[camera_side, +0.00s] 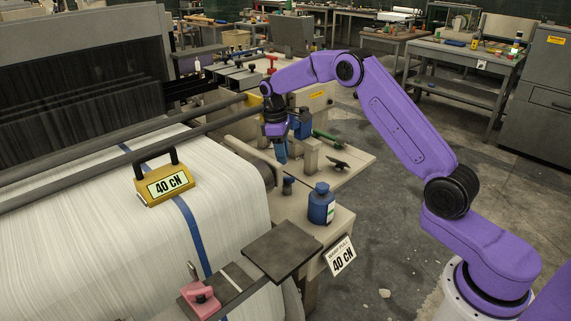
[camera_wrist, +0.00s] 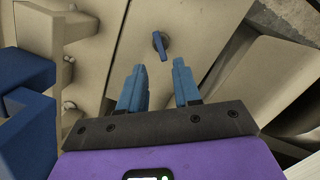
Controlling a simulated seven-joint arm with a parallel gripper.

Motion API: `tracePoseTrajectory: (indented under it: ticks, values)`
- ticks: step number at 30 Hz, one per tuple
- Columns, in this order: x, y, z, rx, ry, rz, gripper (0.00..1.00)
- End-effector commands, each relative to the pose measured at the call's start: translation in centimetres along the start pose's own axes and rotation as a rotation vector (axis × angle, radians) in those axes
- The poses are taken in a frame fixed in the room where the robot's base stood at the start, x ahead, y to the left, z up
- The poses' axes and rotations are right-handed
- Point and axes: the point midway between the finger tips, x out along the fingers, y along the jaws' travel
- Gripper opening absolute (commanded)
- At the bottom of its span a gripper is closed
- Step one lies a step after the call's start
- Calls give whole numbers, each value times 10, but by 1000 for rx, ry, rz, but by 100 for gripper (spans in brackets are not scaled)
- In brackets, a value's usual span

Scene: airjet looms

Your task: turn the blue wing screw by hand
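The blue wing screw (camera_wrist: 160,46) shows in the wrist view at top centre. Its narrow blue wing sits on a dark round base on a beige panel. My gripper (camera_wrist: 158,80) has two blue fingers spread apart with nothing between them. The screw lies just beyond the fingertips, about in line with the gap, and is not touched. In the side view my gripper (camera_side: 281,154) points down over the beige loom side, to the right of the white warp. I cannot make out the wing screw for certain in the side view.
A blue bottle (camera_side: 321,204) stands on the beige ledge near a dark plate (camera_side: 283,249). A green-handled tool (camera_side: 327,136) lies right of my gripper. A blue block (camera_wrist: 25,85) is at left in the wrist view.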

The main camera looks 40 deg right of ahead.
Motion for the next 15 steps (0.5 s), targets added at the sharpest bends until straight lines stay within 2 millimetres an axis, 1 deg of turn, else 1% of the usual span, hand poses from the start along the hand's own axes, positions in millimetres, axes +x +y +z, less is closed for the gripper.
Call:
tracePoseTrajectory:
  ticks: [15]
  values:
    - [52, 0, 1, 1, -4, -2, 33]
